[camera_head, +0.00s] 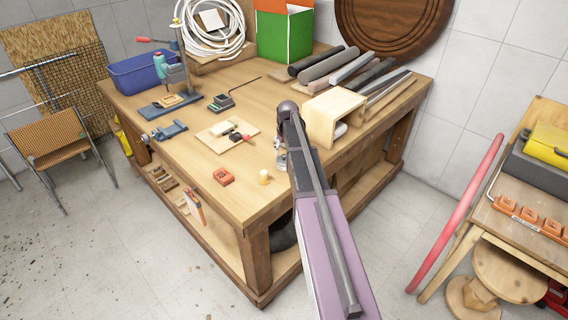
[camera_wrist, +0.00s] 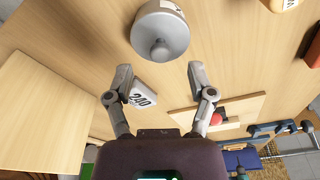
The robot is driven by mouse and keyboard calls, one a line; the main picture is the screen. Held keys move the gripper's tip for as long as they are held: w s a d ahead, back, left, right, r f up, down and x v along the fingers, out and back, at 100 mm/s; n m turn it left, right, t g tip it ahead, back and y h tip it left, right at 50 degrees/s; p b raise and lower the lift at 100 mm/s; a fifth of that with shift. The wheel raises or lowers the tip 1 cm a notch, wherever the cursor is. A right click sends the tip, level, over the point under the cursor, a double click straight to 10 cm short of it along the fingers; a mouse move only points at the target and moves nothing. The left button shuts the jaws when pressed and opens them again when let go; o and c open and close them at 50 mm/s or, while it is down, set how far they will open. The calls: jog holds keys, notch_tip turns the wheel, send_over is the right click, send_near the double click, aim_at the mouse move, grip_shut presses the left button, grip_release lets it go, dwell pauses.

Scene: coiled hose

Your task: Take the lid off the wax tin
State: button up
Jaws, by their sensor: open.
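The wax tin (camera_wrist: 150,12) is a grey round tin at the top of the wrist view. Its grey lid (camera_wrist: 180,37) is on it, with a small round knob in the middle. My gripper (camera_wrist: 160,70) is open and empty, its two fingers spread apart. In the wrist view the fingertips are just below the lid, apart from it, with the knob roughly centred between them. In the head view my arm covers much of this spot, and I cannot clearly make out the tin there.
A white block marked 240 (camera_wrist: 142,97) shows between my fingers. A wooden open box (camera_head: 335,118) stands close to my arm. An orange block (camera_head: 222,177) and a pale yellow cylinder (camera_head: 263,177) are near the workbench's front edge. A cutting board (camera_head: 228,136) lies farther back.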

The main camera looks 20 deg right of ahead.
aim_at(284, 155)
jog(key=shift+w+f+b, duration=0.2)
jog(key=shift+f+b, duration=1.15)
jog(key=shift+f, duration=0.3)
grip_shut()
